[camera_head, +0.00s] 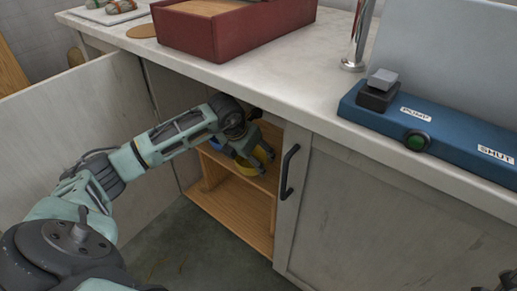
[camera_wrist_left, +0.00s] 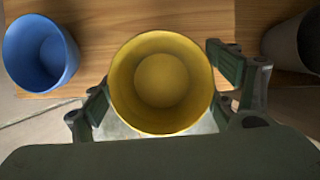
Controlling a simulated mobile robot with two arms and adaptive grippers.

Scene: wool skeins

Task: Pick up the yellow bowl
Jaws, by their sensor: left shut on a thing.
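The yellow bowl (camera_wrist_left: 160,80) is seen from above in the left wrist view, between the two fingers of my left gripper (camera_wrist_left: 165,95). The fingers press on its left and right sides, so the gripper is shut on it. In the head view the yellow bowl (camera_head: 248,165) shows only in part, at the upper shelf of the open cupboard. My left gripper (camera_head: 252,158) covers much of it there. I cannot tell whether the bowl touches the shelf. Only a dark bit at the lower right edge may be my right arm; the right gripper is not seen.
A blue cup (camera_wrist_left: 40,52) stands left of the bowl, and a dark round thing (camera_wrist_left: 297,42) is at the right. The wooden shelf unit (camera_head: 232,214) sits under the counter (camera_head: 262,82). An open door (camera_head: 70,125) is left; a closed door (camera_head: 355,215) is right.

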